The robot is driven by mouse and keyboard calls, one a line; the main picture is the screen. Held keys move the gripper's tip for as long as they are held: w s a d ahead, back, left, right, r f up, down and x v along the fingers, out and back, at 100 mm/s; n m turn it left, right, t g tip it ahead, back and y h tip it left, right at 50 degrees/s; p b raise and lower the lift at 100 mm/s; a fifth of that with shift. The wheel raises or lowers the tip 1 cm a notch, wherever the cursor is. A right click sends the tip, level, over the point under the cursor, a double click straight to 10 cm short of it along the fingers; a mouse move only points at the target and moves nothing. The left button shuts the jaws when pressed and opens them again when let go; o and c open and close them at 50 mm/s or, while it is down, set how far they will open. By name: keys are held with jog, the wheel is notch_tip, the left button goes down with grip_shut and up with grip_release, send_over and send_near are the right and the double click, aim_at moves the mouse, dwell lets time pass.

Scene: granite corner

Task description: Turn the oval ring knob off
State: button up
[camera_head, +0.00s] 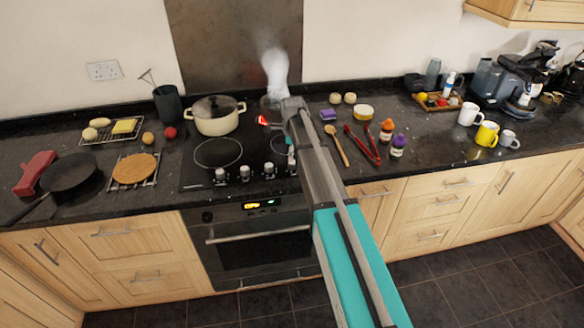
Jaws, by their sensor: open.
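A black hob (205,177) is set in the dark worktop, with a row of silver knobs along its front edge. Three knobs show clearly: a left one (220,176), a middle one (245,173) and a right one (269,169). Their pointer directions are too small to read. A red glow (262,121) shows on a rear ring at the right, partly hidden by my arm, and whitish steam rises above it. I cannot tell which knob belongs to the oval ring. My arm reaches over the hob's right side.
A cream pot (216,115) with a lid stands at the hob's rear left. A wooden spoon (337,145) and red tongs (361,143) lie to the right of my arm. A black pan (68,174) lies at left. The oven (257,244) is below the hob.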

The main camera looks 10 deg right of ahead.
aim_at(293, 165)
jog(key=shift+f+b, duration=2.25)
jog(key=shift+f, duration=0.25)
jog(key=shift+c, duration=0.2)
jog(key=c, duration=1.1)
